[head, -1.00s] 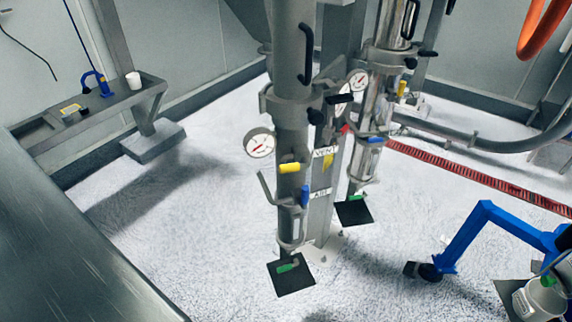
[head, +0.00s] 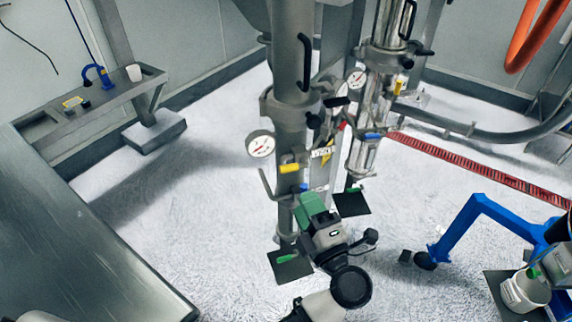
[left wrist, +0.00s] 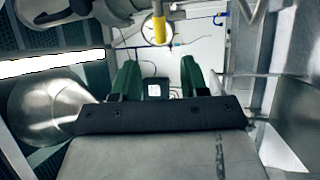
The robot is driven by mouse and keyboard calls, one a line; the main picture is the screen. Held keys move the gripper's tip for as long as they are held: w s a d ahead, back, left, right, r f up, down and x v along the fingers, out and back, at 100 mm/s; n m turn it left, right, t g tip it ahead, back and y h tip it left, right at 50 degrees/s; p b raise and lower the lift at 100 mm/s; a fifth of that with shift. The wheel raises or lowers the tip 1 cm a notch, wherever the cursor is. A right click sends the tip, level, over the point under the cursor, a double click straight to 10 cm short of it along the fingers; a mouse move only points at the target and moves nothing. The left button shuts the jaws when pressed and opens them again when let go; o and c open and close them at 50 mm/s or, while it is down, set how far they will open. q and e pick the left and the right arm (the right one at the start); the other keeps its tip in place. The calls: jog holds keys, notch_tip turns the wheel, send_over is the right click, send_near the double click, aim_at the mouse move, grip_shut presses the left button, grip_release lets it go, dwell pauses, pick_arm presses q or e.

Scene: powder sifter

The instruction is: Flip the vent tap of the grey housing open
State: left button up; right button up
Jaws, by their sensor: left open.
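The grey housing (head: 292,60) is the nearer upright pipe in the head view. The vent tap has a yellow handle (head: 290,168) lying roughly level on its front, left of the VENT label (head: 322,152). In the left wrist view the yellow handle (left wrist: 159,30) hangs at top centre, above and beyond the fingers. My left gripper (head: 311,208), with green fingers, is below the tap in the head view, apart from it. In the left wrist view my left gripper (left wrist: 160,72) is open, with nothing between its fingers. My right gripper is not in view.
A blue handle (head: 304,188) sits just below the yellow one, partly hidden by my gripper. A round gauge (head: 260,145) projects left of the housing. A shiny second housing (head: 378,100) stands behind right. A steel table (head: 80,235) fills the lower left.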

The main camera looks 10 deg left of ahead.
aim_at(286, 166)
pick_arm(q)
jog(key=p+x, duration=0.2)
jog(key=x, duration=0.7)
jog(key=shift+r+p, duration=0.1)
jog(key=shift+p, duration=0.3)
jog(key=shift+w+a, duration=0.35)
jog(key=shift+w, duration=0.15)
grip_shut()
jog(key=shift+f+n+b, duration=0.45)
jog(key=shift+n+b, duration=0.15)
jog(key=shift+b, duration=0.3)
jog(key=shift+n+g+y, duration=0.3)
jog(key=shift+r, duration=0.1)
